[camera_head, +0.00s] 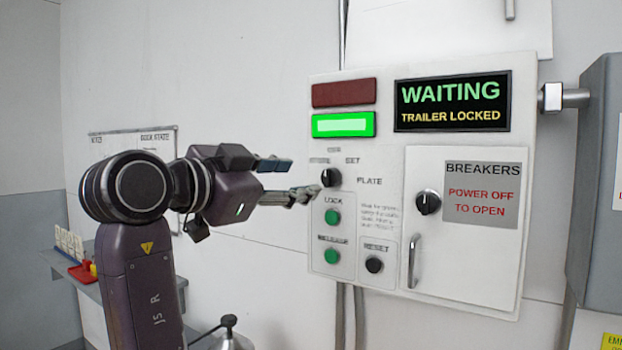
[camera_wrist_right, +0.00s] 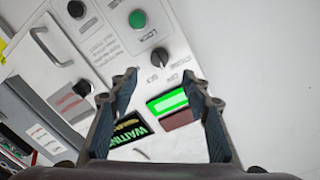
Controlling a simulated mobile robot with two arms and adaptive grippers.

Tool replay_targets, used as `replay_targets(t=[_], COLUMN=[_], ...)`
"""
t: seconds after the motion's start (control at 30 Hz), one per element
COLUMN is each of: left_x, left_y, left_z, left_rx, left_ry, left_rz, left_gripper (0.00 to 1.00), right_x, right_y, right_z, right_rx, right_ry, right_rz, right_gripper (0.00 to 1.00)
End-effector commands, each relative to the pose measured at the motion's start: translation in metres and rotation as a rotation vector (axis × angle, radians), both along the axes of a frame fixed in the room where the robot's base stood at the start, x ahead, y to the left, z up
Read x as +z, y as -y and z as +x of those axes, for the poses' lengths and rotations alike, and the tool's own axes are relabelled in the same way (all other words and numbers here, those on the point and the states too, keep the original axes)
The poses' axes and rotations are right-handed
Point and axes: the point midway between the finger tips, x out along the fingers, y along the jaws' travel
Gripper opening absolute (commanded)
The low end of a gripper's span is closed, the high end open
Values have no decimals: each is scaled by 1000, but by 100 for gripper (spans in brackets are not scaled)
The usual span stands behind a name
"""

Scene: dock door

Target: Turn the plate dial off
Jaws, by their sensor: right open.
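The plate dial (camera_head: 330,177) is a small round black knob on the white control panel, left of the word PLATE. Small labels sit above it, and SET is readable at its upper right; I cannot tell where its pointer is. In the right wrist view the dial (camera_wrist_right: 159,57) shows ahead, roughly centred between the fingertips and apart from them. My right gripper (camera_head: 292,178) is open and empty, just left of the dial in the head view. Its two fingers also show in the right wrist view (camera_wrist_right: 160,88). My left gripper is not in view.
Below the dial are the green LOCK button (camera_head: 332,217), green RELEASE button (camera_head: 331,256) and black RESET button (camera_head: 374,265). The breaker door (camera_head: 465,255) has a handle and another black knob (camera_head: 428,202). The display (camera_head: 453,101) reads WAITING, TRAILER LOCKED. The green light (camera_head: 343,125) is lit.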

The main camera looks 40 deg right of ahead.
Motion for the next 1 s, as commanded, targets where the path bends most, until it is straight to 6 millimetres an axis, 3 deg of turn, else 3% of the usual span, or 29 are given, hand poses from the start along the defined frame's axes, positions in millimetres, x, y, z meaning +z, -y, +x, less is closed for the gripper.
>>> replay_targets(t=[0.1,0.27,1.0], left_x=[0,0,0], left_y=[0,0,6], left_z=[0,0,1], left_rx=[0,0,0], left_ry=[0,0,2], left_rz=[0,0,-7], left_gripper=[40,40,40], right_x=[1,1,1], right_y=[-17,-27,-28], right_z=[-4,-7,-7], right_rx=[1,0,0], right_ry=[-1,0,0], right_rz=[0,0,0], right_gripper=[44,44,44])
